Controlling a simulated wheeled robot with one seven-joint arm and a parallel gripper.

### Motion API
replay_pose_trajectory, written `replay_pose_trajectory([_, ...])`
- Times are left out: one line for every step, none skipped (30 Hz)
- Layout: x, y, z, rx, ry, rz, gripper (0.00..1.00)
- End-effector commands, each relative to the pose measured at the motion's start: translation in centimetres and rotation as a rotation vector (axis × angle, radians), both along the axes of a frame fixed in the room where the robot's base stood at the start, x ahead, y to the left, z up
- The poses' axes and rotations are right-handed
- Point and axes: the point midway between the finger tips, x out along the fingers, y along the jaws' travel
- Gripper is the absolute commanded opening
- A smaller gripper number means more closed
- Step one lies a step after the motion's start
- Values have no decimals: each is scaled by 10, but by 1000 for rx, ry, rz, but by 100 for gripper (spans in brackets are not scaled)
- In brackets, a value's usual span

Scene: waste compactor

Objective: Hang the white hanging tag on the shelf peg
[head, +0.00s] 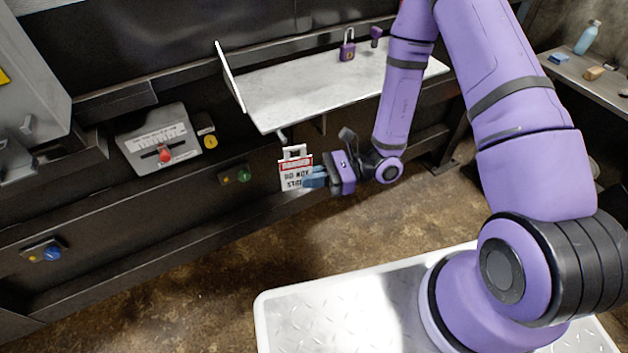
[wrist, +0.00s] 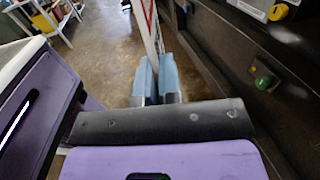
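The white hanging tag (head: 296,177) has a red band, black lettering and a loop-like handle at its top. My gripper (head: 314,177) is shut on the tag's right side, with its blue fingertips against it. In the wrist view the tag (wrist: 148,22) shows nearly edge-on between the blue fingertips (wrist: 157,78). A small grey peg (head: 282,136) sticks out below the front edge of the shelf (head: 300,103), near its left end. The tag hangs upright in the air just below the peg, with its handle apart from it by a small gap.
On the shelf stand a purple padlock (head: 347,48) and a small purple item (head: 376,36). To the left are a panel with a red knob (head: 165,154), a yellow button (head: 210,141), a green button (head: 243,175) and a blue knob (head: 52,252). A side table (head: 575,75) is at right.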

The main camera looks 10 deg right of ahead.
Motion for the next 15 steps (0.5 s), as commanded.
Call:
replay_pose_trajectory([3, 1, 0, 0, -1, 0, 0])
replay_pose_trajectory([4, 1, -1, 0, -2, 0, 0])
replay_pose_trajectory([6, 2, -1, 0, -3, 0, 0])
replay_pose_trajectory([8, 2, -1, 0, -3, 0, 0])
replay_pose_trajectory([9, 3, -1, 0, -2, 0, 0])
replay_pose_trajectory([11, 3, -1, 0, -2, 0, 0])
replay_pose_trajectory([12, 4, -1, 0, -1, 1, 0])
replay_pose_trajectory([14, 4, -1, 0, -1, 1, 0])
replay_pose_trajectory([16, 5, -1, 0, -1, 1, 0])
replay_pose_trajectory([17, 5, -2, 0, -2, 1, 0])
replay_pose_trajectory([19, 6, -2, 0, -2, 1, 0])
replay_pose_trajectory([21, 6, -2, 0, -3, 1, 0])
replay_pose_trajectory([22, 7, -2, 0, -2, 1, 0])
replay_pose_trajectory([24, 7, -2, 0, -2, 1, 0])
replay_pose_trajectory([26, 8, -3, 0, -1, 1, 0])
